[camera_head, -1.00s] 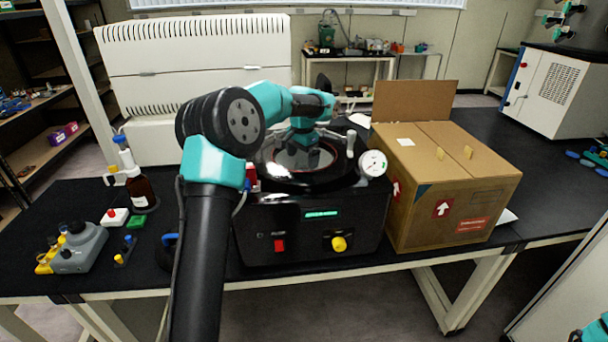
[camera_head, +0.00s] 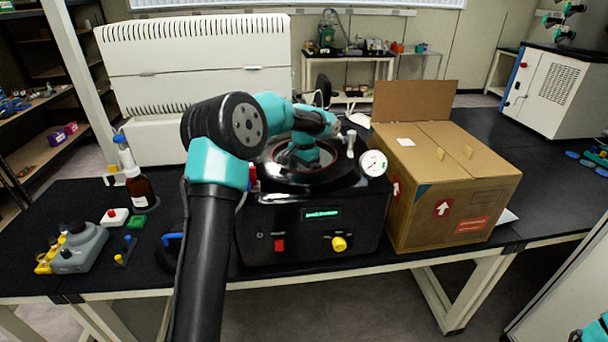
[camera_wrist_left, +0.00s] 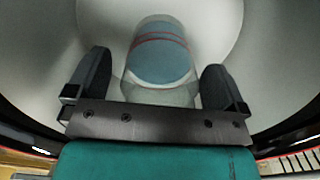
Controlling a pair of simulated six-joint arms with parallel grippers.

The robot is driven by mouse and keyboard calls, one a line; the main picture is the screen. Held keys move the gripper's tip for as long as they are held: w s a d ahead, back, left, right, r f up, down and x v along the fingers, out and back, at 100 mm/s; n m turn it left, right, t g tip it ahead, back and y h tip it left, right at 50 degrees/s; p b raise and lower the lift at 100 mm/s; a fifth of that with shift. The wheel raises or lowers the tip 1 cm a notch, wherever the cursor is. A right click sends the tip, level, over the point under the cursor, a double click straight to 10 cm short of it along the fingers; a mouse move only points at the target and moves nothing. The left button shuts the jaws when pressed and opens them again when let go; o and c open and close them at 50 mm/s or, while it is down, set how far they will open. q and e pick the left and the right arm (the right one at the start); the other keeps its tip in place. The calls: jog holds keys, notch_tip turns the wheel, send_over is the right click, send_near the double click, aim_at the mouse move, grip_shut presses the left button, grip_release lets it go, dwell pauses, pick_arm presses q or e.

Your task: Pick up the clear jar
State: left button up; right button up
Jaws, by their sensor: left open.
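The clear jar (camera_wrist_left: 160,60) is in the left wrist view, inside the round pale chamber of the freeze dryer (camera_head: 312,222). It has a bluish part with red lines around it and a paler clear part nearer my gripper. My left gripper (camera_wrist_left: 156,78) is open, with one dark finger on each side of the jar and a visible gap at both sides. In the head view my left wrist reaches down into the chamber opening, so the fingers and the jar are hidden there.
The chamber wall (camera_wrist_left: 255,70) surrounds the gripper closely. A pressure gauge (camera_head: 373,163) stands at the rim's right. An open-flapped cardboard box (camera_head: 450,190) is right of the dryer.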

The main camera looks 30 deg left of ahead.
pick_arm(q)
jog(key=c, duration=1.1)
jog(key=shift+c, duration=0.2)
jog(key=shift+r, duration=0.1)
notch_tip(320, 180, up, 10)
jog(key=shift+f, duration=0.1)
